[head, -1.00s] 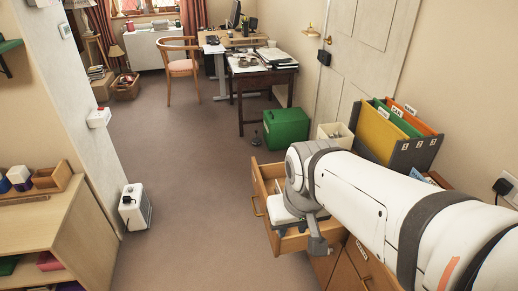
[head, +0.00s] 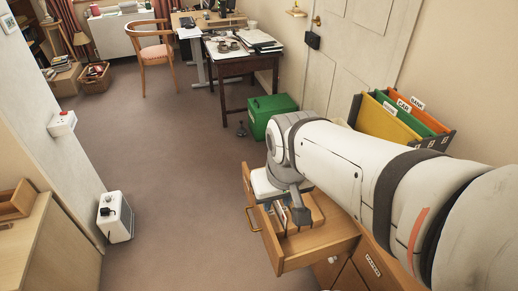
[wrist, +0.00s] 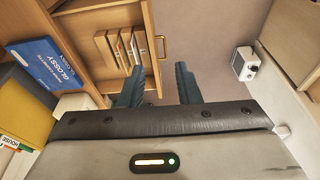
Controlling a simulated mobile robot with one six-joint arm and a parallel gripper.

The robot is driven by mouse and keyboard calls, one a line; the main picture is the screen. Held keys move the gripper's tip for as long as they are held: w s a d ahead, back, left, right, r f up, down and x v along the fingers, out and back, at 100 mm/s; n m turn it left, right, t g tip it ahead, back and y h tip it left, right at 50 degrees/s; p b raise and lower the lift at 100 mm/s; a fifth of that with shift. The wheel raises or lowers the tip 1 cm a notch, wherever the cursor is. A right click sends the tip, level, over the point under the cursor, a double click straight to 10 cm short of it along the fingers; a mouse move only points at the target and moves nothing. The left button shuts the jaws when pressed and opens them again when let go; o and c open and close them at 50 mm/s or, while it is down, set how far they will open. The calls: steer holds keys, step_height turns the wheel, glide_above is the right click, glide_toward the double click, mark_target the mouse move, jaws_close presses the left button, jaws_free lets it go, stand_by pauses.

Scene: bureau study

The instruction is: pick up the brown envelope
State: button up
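My gripper (wrist: 158,88) is open, with its two dark fingers apart and nothing seen between them. In the head view my gripper (head: 300,214) hangs over the open wooden drawer (head: 310,262), and my arm hides part of it. In the wrist view the drawer (wrist: 92,8) is left of and beyond the fingers. Several flat tan-brown pieces (wrist: 104,47) stand on edge in it, close to the left finger, which partly overlaps them. I cannot tell whether one of them is the brown envelope.
A blue GLOSSY pack (wrist: 45,70) and a yellow folder (wrist: 22,108) lie to the left in the wrist view. An upright file holder (head: 405,118) stands behind my arm. A green box (head: 272,115) is on the floor beyond the drawer. The carpet left of the drawer is clear.

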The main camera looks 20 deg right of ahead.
steer(key=w+d+f+b, duration=0.3)
steer(key=w+f+b, duration=0.1)
steer(key=w+f, duration=0.4)
steer(key=w+d+f+b, duration=0.4)
steer(key=w+f, duration=0.3)
steer(key=b, duration=0.5)
glide_toward(290, 207)
steer(key=shift+t, duration=0.3)
steer(key=x, duration=0.3)
steer(key=w+x, duration=0.1)
steer(key=x, duration=0.3)
steer(key=shift+d, duration=0.1)
steer(key=shift+c, duration=0.3)
jaws_close()
